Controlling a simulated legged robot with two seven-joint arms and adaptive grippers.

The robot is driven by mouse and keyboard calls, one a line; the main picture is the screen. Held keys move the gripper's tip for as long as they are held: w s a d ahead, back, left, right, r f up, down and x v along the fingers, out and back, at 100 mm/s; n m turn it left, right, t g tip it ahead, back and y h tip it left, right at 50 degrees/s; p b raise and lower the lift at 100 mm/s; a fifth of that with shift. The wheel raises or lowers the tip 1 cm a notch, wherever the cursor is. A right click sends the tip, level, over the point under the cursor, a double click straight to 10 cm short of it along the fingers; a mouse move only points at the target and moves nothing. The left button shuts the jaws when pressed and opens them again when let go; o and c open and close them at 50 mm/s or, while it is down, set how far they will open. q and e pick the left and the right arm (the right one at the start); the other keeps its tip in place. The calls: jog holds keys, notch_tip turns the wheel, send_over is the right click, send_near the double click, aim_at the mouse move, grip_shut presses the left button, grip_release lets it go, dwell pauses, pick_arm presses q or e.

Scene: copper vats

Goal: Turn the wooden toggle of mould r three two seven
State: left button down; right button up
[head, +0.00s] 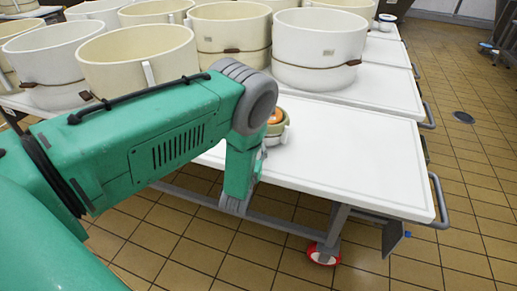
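The labels are too small to read, so I cannot tell which is r three two seven. My green left arm crosses the view and bends down at its grey joint. Neither gripper shows.
The white table (354,150) is bare at its front right. A small bowl (274,136) with an orange thing (276,116) in it stands just behind my arm's joint. The table has grey handles (438,200) and a red wheel (322,257). Tiled floor is free at right.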

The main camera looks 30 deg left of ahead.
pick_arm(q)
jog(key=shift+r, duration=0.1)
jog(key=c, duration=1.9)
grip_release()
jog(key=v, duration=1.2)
